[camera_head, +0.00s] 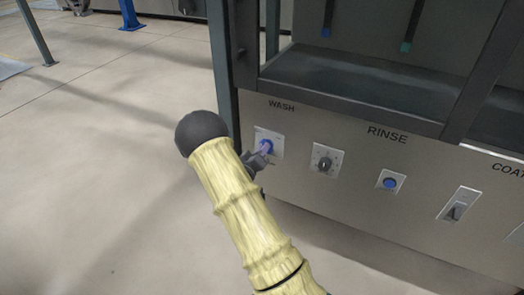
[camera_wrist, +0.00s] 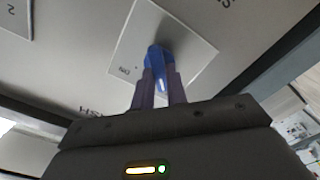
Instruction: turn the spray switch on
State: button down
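A blue knob (camera_head: 266,145) sits on a white plate (camera_head: 277,152) under the word WASH, at the left end of the grey panel. My gripper (camera_head: 262,154) is at this knob, in front of the plate. In the wrist view, my two purple-grey fingers stand close together, one on each side of the blue knob (camera_wrist: 155,54), and appear shut on it. The white plate (camera_wrist: 190,45) lies just behind the fingertips. The fingers partly hide the knob.
To the right on the panel are a black dial (camera_head: 325,161), a blue round button (camera_head: 390,183) under RINSE and a rocker switch (camera_head: 456,212). A dark frame post (camera_head: 222,70) stands left of the panel. The floor (camera_head: 90,190) at left is clear.

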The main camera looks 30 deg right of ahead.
jog(key=shift+a+m, duration=0.1)
jog(key=shift+m, duration=0.2)
jog(key=shift+s+f+m+b, duration=0.15)
jog(key=shift+m+b, duration=1.85)
jog(key=shift+m, duration=2.35)
jog(key=shift+s+f+m+b, duration=0.1)
jog(key=shift+m+b, duration=1.85)
jog(key=shift+m, duration=2.4)
jog(key=c, duration=1.6)
grip_release()
jog(key=shift+o, duration=1)
jog(key=shift+d+r, duration=0.15)
jog(key=shift+d, duration=0.05)
